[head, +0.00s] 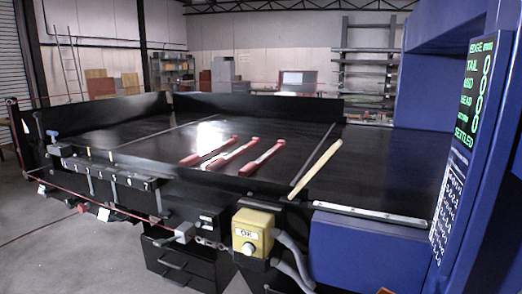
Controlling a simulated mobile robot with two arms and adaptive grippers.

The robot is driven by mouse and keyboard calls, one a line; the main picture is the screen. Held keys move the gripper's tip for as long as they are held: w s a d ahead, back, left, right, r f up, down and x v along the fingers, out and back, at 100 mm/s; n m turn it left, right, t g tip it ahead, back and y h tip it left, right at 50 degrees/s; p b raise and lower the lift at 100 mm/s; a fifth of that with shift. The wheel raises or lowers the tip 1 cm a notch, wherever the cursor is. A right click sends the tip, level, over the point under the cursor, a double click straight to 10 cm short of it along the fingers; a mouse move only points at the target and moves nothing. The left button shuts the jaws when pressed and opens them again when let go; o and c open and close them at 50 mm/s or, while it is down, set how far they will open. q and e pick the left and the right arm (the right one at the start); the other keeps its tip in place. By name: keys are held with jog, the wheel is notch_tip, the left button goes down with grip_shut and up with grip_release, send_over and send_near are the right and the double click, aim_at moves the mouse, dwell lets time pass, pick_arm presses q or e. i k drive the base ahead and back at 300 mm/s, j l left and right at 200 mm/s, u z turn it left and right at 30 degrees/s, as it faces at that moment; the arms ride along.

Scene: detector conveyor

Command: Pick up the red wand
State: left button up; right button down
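Three slim bars with red ends and pale middles lie side by side on the black conveyor bed in the head view: a left one (208,150), a middle one (234,153) and a right one (262,156). I cannot tell which of them, if any, is the red wand. A plain cream stick (316,168) lies to their right, slanting across a seam near the front edge. Neither of my grippers is in view.
A yellow box with a knob and an OK label (253,232) stands at the conveyor's front. A blue housing with a green-lettered display (470,130) rises at the right. Black raised walls (258,104) edge the far side. The bed's left part is clear.

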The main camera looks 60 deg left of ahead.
aim_at(218, 162)
jog(key=j+u, duration=0.2)
jog(key=u, duration=0.2)
jog(key=i+j+u, duration=0.1)
jog(key=u, duration=0.35)
jog(key=i+j+u, duration=0.1)
jog(key=u, duration=0.3)
jog(key=j, duration=0.1)
